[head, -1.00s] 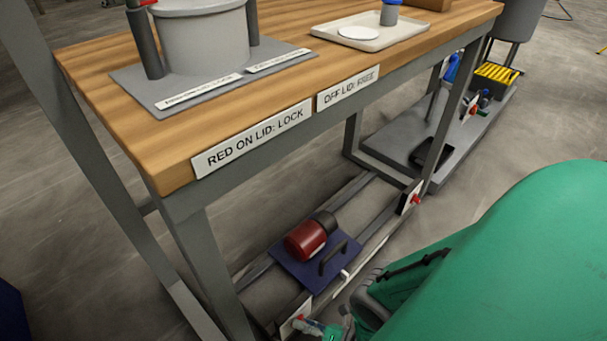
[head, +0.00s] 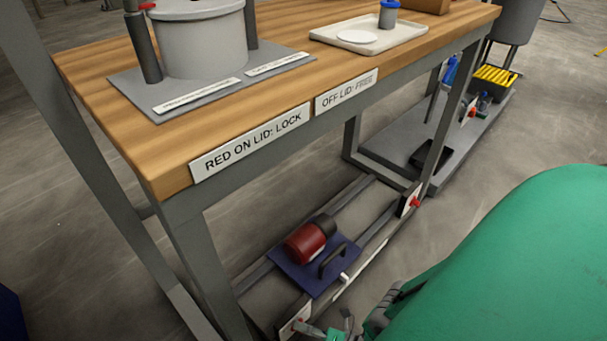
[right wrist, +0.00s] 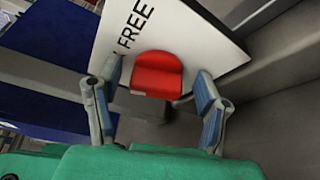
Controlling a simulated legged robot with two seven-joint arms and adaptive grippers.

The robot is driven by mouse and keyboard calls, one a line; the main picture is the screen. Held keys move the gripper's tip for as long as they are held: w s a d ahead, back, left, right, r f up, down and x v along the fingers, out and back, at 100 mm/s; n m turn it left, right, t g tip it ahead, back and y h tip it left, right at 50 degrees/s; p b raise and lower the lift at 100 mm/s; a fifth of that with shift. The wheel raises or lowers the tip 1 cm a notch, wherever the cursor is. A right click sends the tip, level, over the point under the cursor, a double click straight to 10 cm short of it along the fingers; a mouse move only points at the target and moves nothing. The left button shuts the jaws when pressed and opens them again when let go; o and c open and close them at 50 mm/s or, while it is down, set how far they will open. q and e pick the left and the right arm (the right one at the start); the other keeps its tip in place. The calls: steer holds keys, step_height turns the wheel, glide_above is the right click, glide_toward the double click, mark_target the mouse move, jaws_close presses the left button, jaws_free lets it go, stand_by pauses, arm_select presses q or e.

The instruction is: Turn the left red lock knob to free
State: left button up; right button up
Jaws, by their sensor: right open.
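The red lock knob (right wrist: 157,75) stands on a white plate (right wrist: 188,35) on which the word FREE can be read, in the right wrist view. My right gripper (right wrist: 158,103) is open. Its two blue-padded fingers are on either side of the knob, with a visible gap between the right finger and the knob. In the head view, the left knob's white plate (head: 289,324) is low on the frame near the bottom edge, with my right gripper's fingers beside it. My left gripper is not in view.
A red motor (head: 305,241) on a blue plate with a handle sits on the lower rails. A second red knob (head: 416,202) is further right. The wooden bench (head: 128,82) overhangs the left plate. A blue surface (right wrist: 45,70) lies left of the knob.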

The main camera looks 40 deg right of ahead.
steer(key=v, duration=1.2)
